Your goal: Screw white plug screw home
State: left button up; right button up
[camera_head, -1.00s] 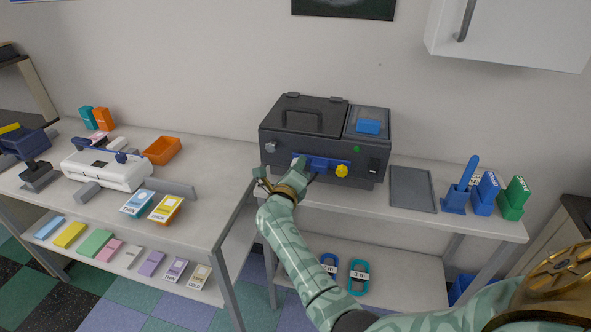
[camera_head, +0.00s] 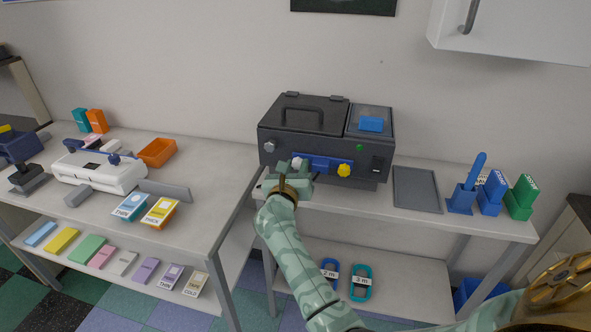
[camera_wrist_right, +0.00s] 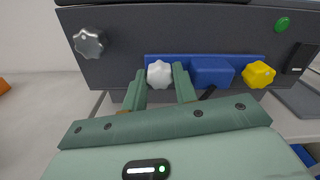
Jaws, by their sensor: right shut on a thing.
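The white plug screw (camera_wrist_right: 159,74) is a lobed white knob at the left end of a blue bar (camera_wrist_right: 212,71) on the dark machine's front. In the head view the white plug screw (camera_head: 297,162) shows just above my right gripper (camera_head: 298,170). In the right wrist view the two green fingers of my right gripper (camera_wrist_right: 160,82) stand on either side of the knob, shut on it. How deep the screw sits is hidden. A yellow lobed knob (camera_wrist_right: 258,75) is at the bar's right end. My left gripper is not in view.
The dark machine (camera_head: 290,145) stands on a light table against the wall. A silver knob (camera_wrist_right: 89,42) is left of the bar and a black switch (camera_wrist_right: 300,58) right. A grey tray (camera_head: 416,190) lies to the right. A side table (camera_head: 210,215) stands left.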

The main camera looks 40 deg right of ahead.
jog(key=shift+a+f, duration=0.1)
jog(key=shift+f, duration=0.1)
dwell(0.4)
jog(key=o, duration=0.7)
jog(key=shift+r, duration=0.1)
jog(key=shift+a, duration=0.1)
